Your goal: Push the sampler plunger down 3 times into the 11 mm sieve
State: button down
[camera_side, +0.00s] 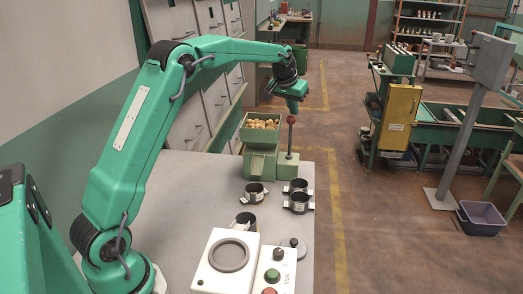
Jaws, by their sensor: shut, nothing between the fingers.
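The sampler (262,165) is a green hopper unit at the far end of the grey table, with nuts (262,124) in its top. Its plunger (291,120) has a dark red knob on a thin upright rod, at the sampler's right side. My gripper (293,106) points down and is shut and empty, just above the knob. I cannot tell whether it touches the knob. Several round dark-rimmed sieves stand on the table: one in front of the sampler (255,192), two at the right (298,186) (298,203), and one nearer (246,220). Their size marks are unreadable.
A white device (229,256) with a grey ring and a button box (273,276) stand at the table's near end. A round grey lid-like piece with a dark knob (293,243) lies near them. The table's left part is clear. Machinery (402,110) stands beyond the table.

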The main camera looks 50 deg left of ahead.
jog(key=v, duration=1)
jog(key=shift+w+r, duration=0.25)
jog(key=shift+r, duration=0.3)
jog(key=shift+s, duration=0.1)
dwell(0.3)
jog(key=s+n+t+y, duration=0.1)
jog(key=s+n+t, duration=0.3)
jog(key=s, duration=0.3)
jog(key=shift+s+n+y, duration=0.2)
jog(key=shift+n+y, duration=0.1)
jog(key=shift+n, duration=0.4)
dwell(0.3)
jog(key=w+f, duration=0.8)
jog(key=f, duration=0.2)
jog(key=shift+a, duration=0.5)
